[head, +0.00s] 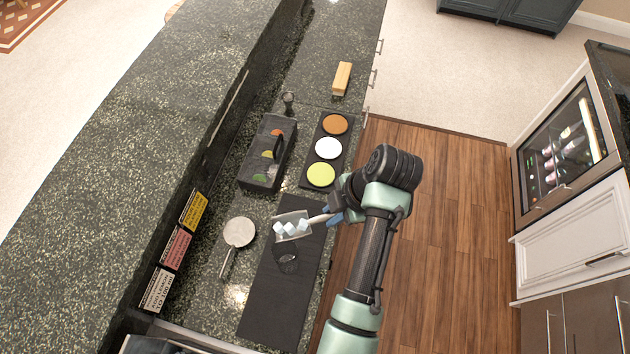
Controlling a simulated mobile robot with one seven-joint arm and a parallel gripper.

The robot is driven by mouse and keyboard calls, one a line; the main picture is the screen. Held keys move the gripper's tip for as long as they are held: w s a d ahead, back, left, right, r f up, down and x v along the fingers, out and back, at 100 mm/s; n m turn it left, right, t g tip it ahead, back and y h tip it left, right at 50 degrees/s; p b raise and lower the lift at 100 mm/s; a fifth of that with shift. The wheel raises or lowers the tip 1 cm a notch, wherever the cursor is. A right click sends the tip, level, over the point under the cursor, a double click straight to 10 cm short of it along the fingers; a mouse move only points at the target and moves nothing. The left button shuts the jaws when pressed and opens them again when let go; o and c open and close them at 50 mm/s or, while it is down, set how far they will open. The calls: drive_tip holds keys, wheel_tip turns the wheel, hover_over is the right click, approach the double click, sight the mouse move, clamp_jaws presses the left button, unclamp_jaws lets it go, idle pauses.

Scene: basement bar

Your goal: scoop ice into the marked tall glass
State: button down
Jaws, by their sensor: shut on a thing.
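My gripper (338,214) is shut on the handle of a metal ice scoop (303,215). The scoop points left and carries several pale ice cubes (290,229). It is over the dark bar mat (277,310), close to a clear tall glass (288,263) that stands on the mat just nearer in the picture. The glass is small and see-through here, and I cannot make out a mark or its contents. My wrist hides part of the gripper's fingers.
A round strainer (239,232) lies left of the mat. Beyond are a dark caddy (256,171) and a tray (306,183) with orange, white and green discs. A wooden block (342,78) lies farther back. Three label cards (175,248) stand along the raised ledge.

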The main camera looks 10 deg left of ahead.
drive_tip(key=shift+a, duration=0.1)
drive_tip(key=s+a+t+h, duration=0.1)
drive_tip(key=a+h, duration=0.1)
drive_tip(key=h, duration=0.1)
drive_tip(key=s+a+r+t+h, duration=0.1)
drive_tip(key=a+t+h, duration=0.1)
drive_tip(key=h, duration=0.1)
drive_tip(key=s+a+r+n+t+h, duration=0.1)
drive_tip(key=s+a+h, duration=0.1)
drive_tip(key=h, duration=0.1)
drive_tip(key=shift+s+t, duration=0.1)
drive_tip(key=shift+t, duration=0.2)
drive_tip(key=shift+s+a+r+t+h, duration=0.15)
drive_tip(key=shift+s+a+t+h, duration=0.1)
drive_tip(key=shift+a+h, duration=0.25)
drive_tip(key=shift+s+a+r+t+h, duration=0.15)
drive_tip(key=shift+a+t+h, duration=0.15)
drive_tip(key=shift+h, duration=0.2)
